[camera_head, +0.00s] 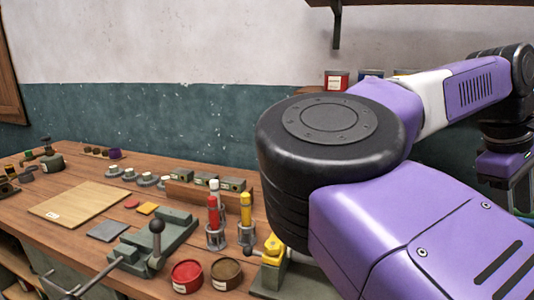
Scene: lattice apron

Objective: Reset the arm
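My purple and black arm fills the right half of the head view. It bends at a large black joint, runs up and right to another black joint, then turns down at the right edge. The fingers of my gripper cannot be made out there, so I cannot see whether it holds anything.
A wooden workbench (30,213) spans the left and middle. It bears a wooden board (75,203), a green vise-like tool (155,245), red and yellow cylinders in holders, and two round tins (187,276). A shelf (420,3) hangs above. Several small tins (336,81) stand behind my arm.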

